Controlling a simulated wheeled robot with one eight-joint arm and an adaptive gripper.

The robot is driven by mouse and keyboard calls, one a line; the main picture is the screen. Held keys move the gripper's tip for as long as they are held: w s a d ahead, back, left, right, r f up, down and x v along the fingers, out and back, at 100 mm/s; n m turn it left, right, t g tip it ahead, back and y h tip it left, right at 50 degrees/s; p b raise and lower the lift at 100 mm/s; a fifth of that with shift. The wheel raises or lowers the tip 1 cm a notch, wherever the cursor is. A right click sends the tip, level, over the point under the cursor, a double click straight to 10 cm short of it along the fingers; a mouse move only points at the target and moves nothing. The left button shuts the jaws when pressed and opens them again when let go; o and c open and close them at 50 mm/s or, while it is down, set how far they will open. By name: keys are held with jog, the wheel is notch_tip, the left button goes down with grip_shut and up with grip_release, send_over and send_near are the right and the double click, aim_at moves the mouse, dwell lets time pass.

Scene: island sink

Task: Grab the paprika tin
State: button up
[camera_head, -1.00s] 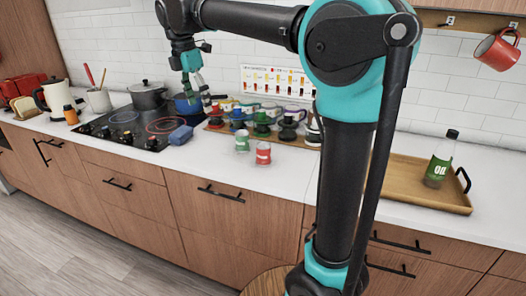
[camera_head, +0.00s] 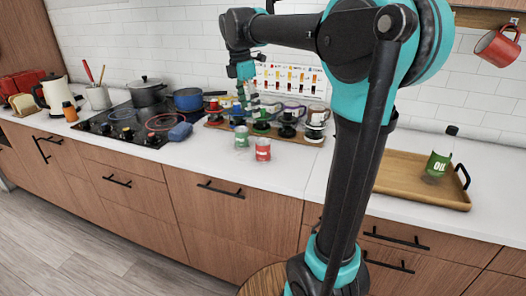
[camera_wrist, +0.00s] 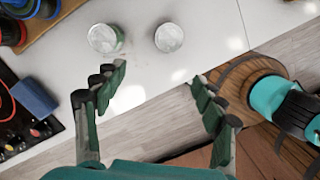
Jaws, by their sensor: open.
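The red tin (camera_head: 263,149), which I take to be the paprika tin, stands upright on the white counter near its front edge. A green-and-white tin (camera_head: 241,138) stands beside it, to the left and slightly farther back. From above, the wrist view shows two pale round lids: the right one looks like the red tin (camera_wrist: 169,38), the left one the green tin (camera_wrist: 105,38). Labels are too small to read. My gripper (camera_head: 252,103) is above the counter near the mug rack, pointing down. Its fingers (camera_wrist: 158,77) are open and empty, apart from both tins.
A wooden rack (camera_head: 222,126) with several mugs and colored items stands behind the tins. The cooktop (camera_head: 112,132) with pots and a blue block (camera_head: 180,132) lie left. Counter right of the tins is clear.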

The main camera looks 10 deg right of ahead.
aim_at(262, 141)
jog(key=d+f, duration=0.1)
jog(key=f, duration=0.3)
jog(key=d+f, duration=0.1)
jog(key=f, duration=0.3)
jog(key=d+f, duration=0.2)
jog(key=f, duration=0.2)
jog(key=shift+w+f, duration=0.15)
jog(key=shift+w, duration=0.1)
jog(key=shift+d+f, duration=0.2)
jog(key=shift+f, duration=0.75)
jog(key=shift+d+f, duration=0.15)
jog(key=shift+f, duration=0.8)
jog(key=shift+d+f, duration=0.2)
jog(key=shift+f, duration=0.75)
jog(key=c, duration=1.3)
jog(key=shift+r, duration=0.1)
